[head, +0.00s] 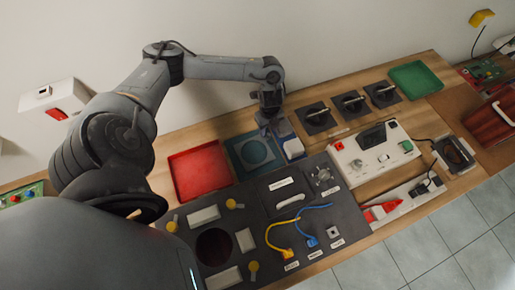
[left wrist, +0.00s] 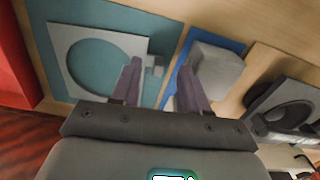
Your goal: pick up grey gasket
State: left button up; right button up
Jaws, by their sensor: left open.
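The grey gasket (left wrist: 132,44) looks like a flat pale plate with a large round hole. It lies on a teal tray (left wrist: 160,32), which also shows in the head view (head: 233,149). A small grey block (left wrist: 157,66), possibly a tab of the gasket, shows at its right side. My left gripper (left wrist: 160,76) is open, its two fingers on either side of this small block in the picture. I cannot tell how far above it they are. In the head view the left gripper (head: 273,130) is over the tray's right edge. My right gripper is not in view.
A red tray (head: 200,172) is left of the teal tray. A grey block (left wrist: 216,68) sits on a blue base right of the gripper. Dark holders (head: 315,117) stand further right. A dark board (head: 235,200) with cables lies in front.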

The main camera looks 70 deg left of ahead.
pick_arm(q)
jog(key=shift+f, duration=1.35)
grip_shut()
jog(key=shift+r, duration=0.15)
jog(key=shift+r, duration=0.3)
notch_tip(320, 180, up, 12)
jog(key=p, duration=0.4)
jog(key=shift+f, duration=0.25)
